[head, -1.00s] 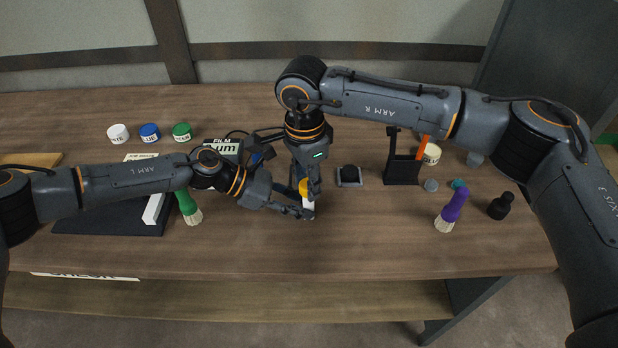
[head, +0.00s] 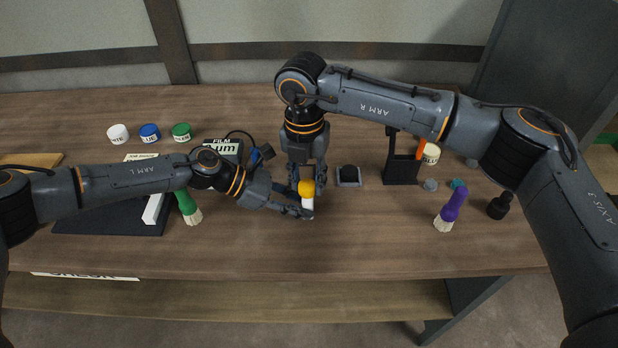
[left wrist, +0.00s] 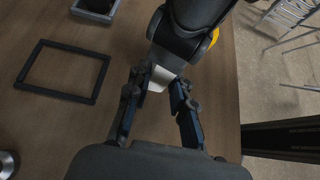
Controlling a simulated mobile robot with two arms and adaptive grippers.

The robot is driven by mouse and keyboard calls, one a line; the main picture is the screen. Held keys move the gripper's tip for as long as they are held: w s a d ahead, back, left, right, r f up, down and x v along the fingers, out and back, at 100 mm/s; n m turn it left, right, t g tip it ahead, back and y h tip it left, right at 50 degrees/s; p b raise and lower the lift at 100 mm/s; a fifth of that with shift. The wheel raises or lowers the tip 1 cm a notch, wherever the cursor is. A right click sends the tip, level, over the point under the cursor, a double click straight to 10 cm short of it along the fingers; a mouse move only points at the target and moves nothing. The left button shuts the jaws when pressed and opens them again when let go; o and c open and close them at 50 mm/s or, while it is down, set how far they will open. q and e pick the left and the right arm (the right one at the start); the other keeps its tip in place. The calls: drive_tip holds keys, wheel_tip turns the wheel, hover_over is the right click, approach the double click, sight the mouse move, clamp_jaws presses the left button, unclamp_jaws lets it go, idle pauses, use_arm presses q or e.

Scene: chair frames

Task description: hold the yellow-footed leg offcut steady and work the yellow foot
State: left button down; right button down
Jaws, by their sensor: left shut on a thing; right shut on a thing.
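The leg offcut (head: 308,203) is a short white piece standing near the middle of the table, with the round yellow foot (head: 306,187) on its upper end. My left gripper (head: 302,211) comes in low from the left and is shut on the white offcut. My right gripper (head: 307,183) points down from above, shut on the yellow foot with a finger on either side. In the left wrist view, the white offcut (left wrist: 158,78) shows between the left fingers, with my right gripper close above it. The contact between the right fingers and the foot is partly hidden.
A grey tray with a dark pad (head: 348,177) and a black stand (head: 402,170) lie to the right. Paint pots (head: 150,132) stand behind. The table's front is clear.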

use_arm(q)
drive_tip(key=shift+f, duration=0.15)
use_arm(e)
drive_tip(key=m, duration=0.7)
drive_tip(key=shift+s+a, duration=0.1)
drive_tip(key=c, duration=1.2)
unclamp_jaws()
drive_tip(key=shift+m, duration=0.5)
use_arm(q)
drive_tip(key=shift+a, duration=0.1)
use_arm(e)
drive_tip(key=o, duration=0.4)
wheel_tip(320, 180, up, 12)
use_arm(q)
drive_tip(key=c, duration=1.1)
unclamp_jaws()
use_arm(e)
drive_tip(key=shift+w, duration=0.25)
